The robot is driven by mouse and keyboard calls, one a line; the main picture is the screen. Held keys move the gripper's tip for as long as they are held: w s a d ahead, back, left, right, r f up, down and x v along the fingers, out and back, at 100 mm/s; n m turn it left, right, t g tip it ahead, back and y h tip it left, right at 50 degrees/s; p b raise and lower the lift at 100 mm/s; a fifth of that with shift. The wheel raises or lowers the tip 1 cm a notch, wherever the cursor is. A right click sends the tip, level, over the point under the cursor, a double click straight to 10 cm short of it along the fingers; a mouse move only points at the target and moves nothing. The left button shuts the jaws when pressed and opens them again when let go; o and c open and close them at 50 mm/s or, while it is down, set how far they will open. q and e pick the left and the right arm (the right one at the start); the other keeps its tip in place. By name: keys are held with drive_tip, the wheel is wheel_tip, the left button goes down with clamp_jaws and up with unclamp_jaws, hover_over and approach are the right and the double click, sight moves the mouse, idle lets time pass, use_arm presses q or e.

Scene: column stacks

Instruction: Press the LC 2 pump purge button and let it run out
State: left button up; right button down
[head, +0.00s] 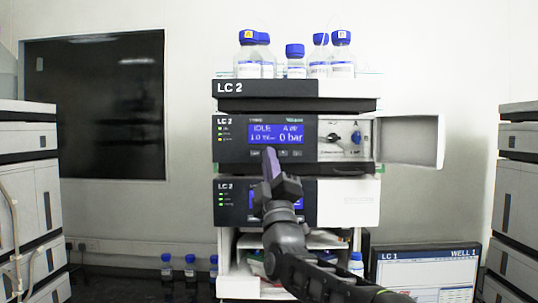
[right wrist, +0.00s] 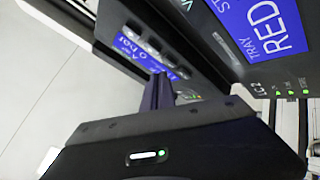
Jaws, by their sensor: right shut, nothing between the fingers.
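The LC 2 pump module (head: 232,152) is the second unit in the middle stack. Its blue display (head: 276,133) reads IDLE and 0 bar. A row of small keys (head: 284,153) sits under the display; their labels are too small to read. The display (right wrist: 128,46) and the keys (right wrist: 153,46) also show, tilted, in the right wrist view. My right gripper (head: 269,152) is shut and empty, its fingertips just below the display, over the key row. In the right wrist view the closed fingers (right wrist: 160,80) point at the panel; I cannot tell whether they touch a key.
A small door (head: 411,139) stands open right of the pump. The module below has a blue display (right wrist: 265,27), partly behind my arm. Blue-capped bottles (head: 295,60) stand on top. Other stacks (head: 28,190) flank both sides. A monitor (head: 425,270) stands lower right.

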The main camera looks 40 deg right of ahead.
drive_tip(key=shift+w, duration=0.1)
drive_tip(key=shift+w+d, duration=0.2)
drive_tip(key=shift+w+d, duration=0.3)
drive_tip(key=shift+w, duration=0.05)
idle(0.8)
drive_tip(key=shift+s+b, duration=0.1)
drive_tip(key=shift+b, duration=0.25)
drive_tip(key=shift+s+a+b, duration=0.55)
drive_tip(key=shift+s+b, duration=0.05)
drive_tip(key=shift+b, duration=0.1)
